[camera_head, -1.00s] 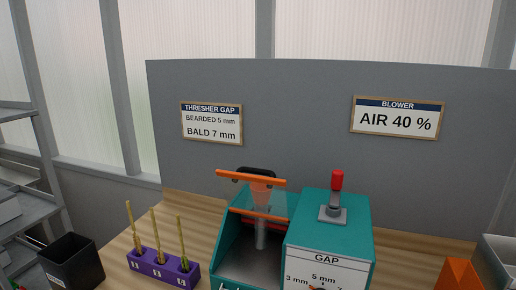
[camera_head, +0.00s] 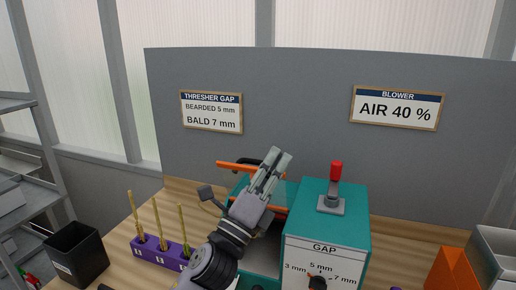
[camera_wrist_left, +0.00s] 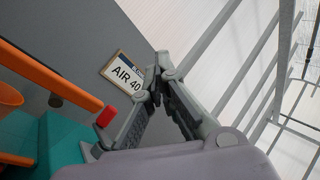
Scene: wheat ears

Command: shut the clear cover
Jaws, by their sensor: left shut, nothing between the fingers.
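The clear cover (camera_head: 236,166) stands raised over the open left bay of the teal thresher (camera_head: 335,222), with an orange bar along its top edge and another orange bar lower down. My left gripper (camera_head: 279,157) reaches up in front of the cover and hides part of it. The fingers are shut and empty, with their tips near the right end of the top bar; I cannot tell if they touch it. In the left wrist view the gripper (camera_wrist_left: 157,66) is shut, and an orange bar (camera_wrist_left: 48,76) passes at the left. My right gripper is not in view.
A red-topped lever (camera_head: 334,188) stands on the thresher's right part. A purple rack (camera_head: 160,250) with wheat ears and a black bin (camera_head: 78,254) are at the left. An orange piece (camera_head: 452,272) and a grey container (camera_head: 492,255) are at the right. A grey panel stands behind.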

